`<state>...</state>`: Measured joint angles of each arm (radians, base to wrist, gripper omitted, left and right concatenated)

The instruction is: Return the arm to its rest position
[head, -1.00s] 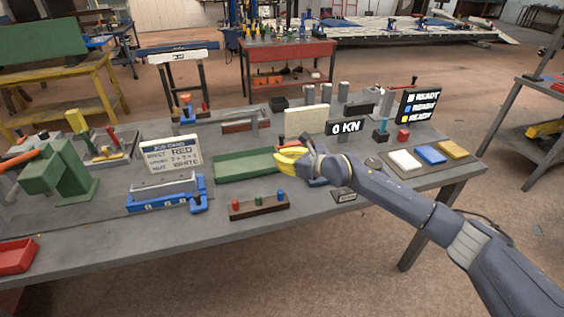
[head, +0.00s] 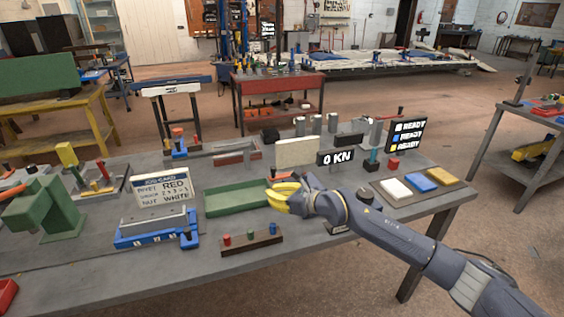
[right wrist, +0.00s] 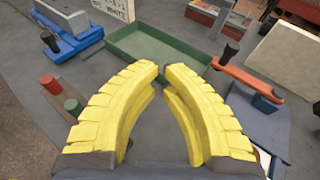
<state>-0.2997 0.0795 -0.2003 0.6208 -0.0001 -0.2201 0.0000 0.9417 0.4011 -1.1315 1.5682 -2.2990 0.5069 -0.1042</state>
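My right arm comes in from the right in the head view. Its yellow-fingered right gripper (head: 279,193) is above the right end of the green tray (head: 236,208). In the right wrist view, the two fingers (right wrist: 162,70) curve towards each other with a narrow gap between their tips. Nothing is held between them. The green tray (right wrist: 160,60) lies beyond the tips and looks empty. My left arm and gripper are not in view.
Near the gripper are a block with coloured pegs (head: 250,242), a blue fixture (head: 150,232), a job card (head: 162,187), a 0 KN display (head: 335,157) and coloured pads (head: 420,182). A green press (head: 42,212) stands left. Bare bench lies in front.

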